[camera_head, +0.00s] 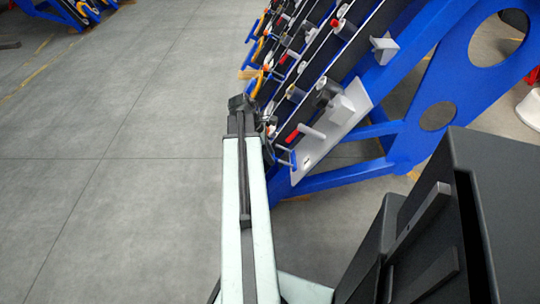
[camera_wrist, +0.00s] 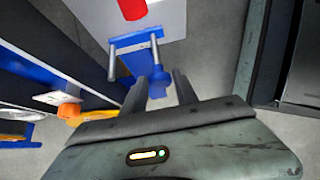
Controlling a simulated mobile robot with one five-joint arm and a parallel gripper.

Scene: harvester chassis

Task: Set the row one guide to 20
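A blue guide bracket (camera_wrist: 136,40) with two metal pins shows at the top of the wrist view, mounted by a pale plate. In the head view the blue bracket (camera_head: 293,160) sits at the lower end of the sloped chassis, just right of my arm's end. My fingers are hidden there. No scale or number is readable.
A red cylinder (camera_wrist: 132,8) lies just above the bracket in the wrist view. An orange and yellow part (camera_wrist: 80,112) is close on the left. The blue chassis frame (camera_head: 410,125) rises to the right. Bare grey floor (camera_head: 110,160) lies to the left.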

